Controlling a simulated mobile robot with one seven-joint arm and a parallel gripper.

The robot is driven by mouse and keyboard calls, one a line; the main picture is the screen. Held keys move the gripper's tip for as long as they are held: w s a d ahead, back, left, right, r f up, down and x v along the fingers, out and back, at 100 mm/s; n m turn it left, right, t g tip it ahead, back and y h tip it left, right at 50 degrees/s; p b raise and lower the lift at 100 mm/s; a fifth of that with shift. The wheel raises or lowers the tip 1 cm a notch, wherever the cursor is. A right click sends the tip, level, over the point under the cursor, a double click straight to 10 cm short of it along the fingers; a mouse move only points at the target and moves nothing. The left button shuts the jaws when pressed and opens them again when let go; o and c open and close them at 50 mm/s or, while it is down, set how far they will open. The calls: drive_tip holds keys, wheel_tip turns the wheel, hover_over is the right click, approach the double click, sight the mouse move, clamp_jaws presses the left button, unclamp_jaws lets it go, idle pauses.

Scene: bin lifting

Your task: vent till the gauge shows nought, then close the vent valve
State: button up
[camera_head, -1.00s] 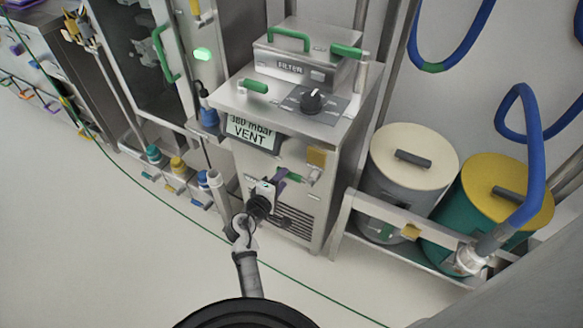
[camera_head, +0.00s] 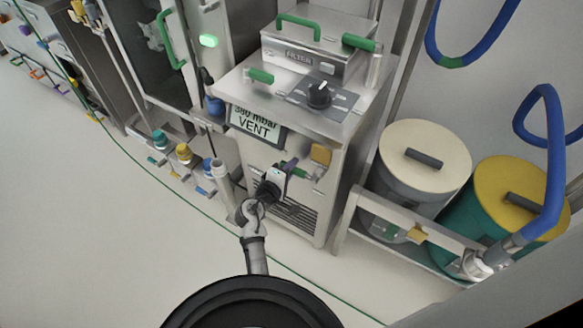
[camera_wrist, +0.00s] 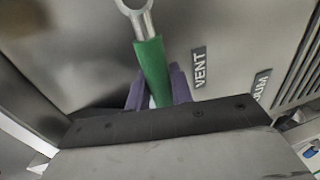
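The vent valve's green handle (camera_wrist: 152,70) runs up to a round metal hub in the wrist view, beside a VENT label (camera_wrist: 199,68). My gripper (camera_wrist: 158,88) has its purple fingers on both sides of this handle and looks shut on it. In the head view my gripper (camera_head: 289,168) is at the cabinet front, with a green handle end (camera_head: 302,173) showing just past it. The gauge display (camera_head: 256,125) above it reads VENT and about 380 mbar; the digits are slightly blurred.
The steel cabinet carries a FILTER box (camera_head: 318,48) and a black dial (camera_head: 319,95). Two lidded bins (camera_head: 424,155) (camera_head: 515,200) stand in a rack on the right, with a blue hose (camera_head: 555,160). Small capped valves (camera_head: 184,153) stand left. A green line crosses the open floor.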

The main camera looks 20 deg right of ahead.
clamp_jaws()
drive_tip(key=shift+f, duration=0.15)
drive_tip(key=shift+f+n+g+h, duration=0.35)
drive_tip(key=shift+f+n, duration=0.45)
drive_tip(key=shift+n, duration=0.4)
drive_tip(key=shift+s+d+f+n+g+h+p, duration=0.15)
drive_tip(key=shift+s+d+f+n+h+p, duration=0.55)
drive_tip(key=shift+n, duration=1.55)
drive_tip(key=shift+s+d+f+n+g+h, duration=0.2)
drive_tip(key=shift+s+d+f+n, duration=0.95)
drive_tip(key=shift+n, duration=1.05)
drive_tip(key=shift+s+d+f+n+g+h+p, duration=0.1)
drive_tip(key=shift+s+d+f+n+h+p, duration=0.25)
drive_tip(key=shift+s+d+f+n+h, duration=1.25)
drive_tip(key=shift+w+a+r+n+y, duration=0.15)
drive_tip(key=shift+a+r+n+y, duration=0.15)
drive_tip(key=shift+a+y, duration=0.2)
drive_tip(key=shift+w+a+r+n+y, duration=0.15)
drive_tip(key=shift+a+r+n+y, duration=0.05)
drive_tip(key=shift+a+n+y, duration=0.2)
drive_tip(key=o, duration=0.5)
unclamp_jaws()
